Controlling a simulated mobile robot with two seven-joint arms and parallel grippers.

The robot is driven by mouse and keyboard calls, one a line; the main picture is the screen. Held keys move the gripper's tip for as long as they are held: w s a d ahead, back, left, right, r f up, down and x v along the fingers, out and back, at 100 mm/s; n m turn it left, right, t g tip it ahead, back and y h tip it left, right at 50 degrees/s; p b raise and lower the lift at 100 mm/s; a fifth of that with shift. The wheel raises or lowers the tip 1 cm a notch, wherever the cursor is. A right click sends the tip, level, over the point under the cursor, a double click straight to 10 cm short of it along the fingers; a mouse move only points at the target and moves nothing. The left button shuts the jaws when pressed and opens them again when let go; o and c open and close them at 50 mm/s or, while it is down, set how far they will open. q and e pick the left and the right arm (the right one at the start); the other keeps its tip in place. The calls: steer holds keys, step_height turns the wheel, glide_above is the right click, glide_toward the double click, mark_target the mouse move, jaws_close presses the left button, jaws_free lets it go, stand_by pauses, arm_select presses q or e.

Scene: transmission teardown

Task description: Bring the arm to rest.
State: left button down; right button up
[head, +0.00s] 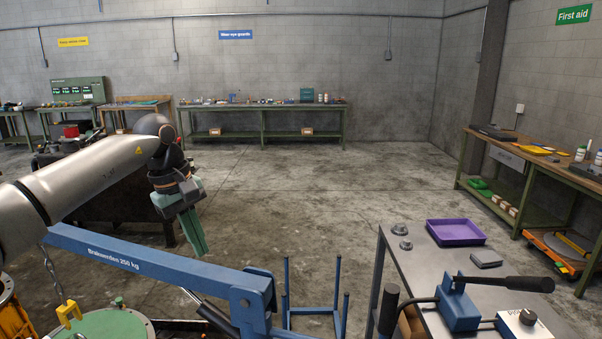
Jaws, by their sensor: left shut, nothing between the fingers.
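My left arm reaches in from the left in the head view. Its left gripper (198,236) hangs at the arm's end with its green fingers pointing down. The fingers are together and nothing shows between them. The gripper appears above or behind the blue crane beam (150,262), apart from the bench on the right. My right gripper is not in this view.
A blue crane beam crosses the lower left, above a green round housing (112,325). At right, a metal bench (405,262) carries a purple tray (455,232) and a blue lever press (458,310). Open concrete floor (300,190) lies in the middle.

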arm_select(q)
steer(key=a+n, duration=0.2)
steer(key=a, duration=0.6)
steer(key=s+d+f+n+t+h, duration=0.2)
steer(key=s+d+f+n+h, duration=0.2)
steer(key=d+f+n+h, duration=0.55)
steer(key=s+d+f+n+t+h, duration=0.1)
steer(key=s+d+f+n+h, duration=0.25)
steer(key=d+f+n, duration=0.7)
steer(key=s+a+f+n+t+y, duration=0.4)
steer(key=a+f+n+t, duration=0.15)
steer(key=n, duration=0.55)
steer(key=s+a+f+n+t+y, duration=0.35)
steer(key=f+n, duration=0.35)
steer(key=n, duration=0.3)
steer(key=s+a+f+n+g+y, duration=0.2)
steer(key=s+a+f+n+y, duration=0.1)
steer(key=s+a+f+n, duration=0.4)
steer(key=s+a+f+n+g+y, duration=0.25)
steer(key=s+a+n, duration=0.25)
steer(key=s, duration=0.4)
steer(key=d+n+t, duration=0.1)
steer(key=d+n, duration=0.4)
steer(key=d, duration=0.6)
steer(key=shift+d+n, duration=0.2)
steer(key=shift+n, duration=0.1)
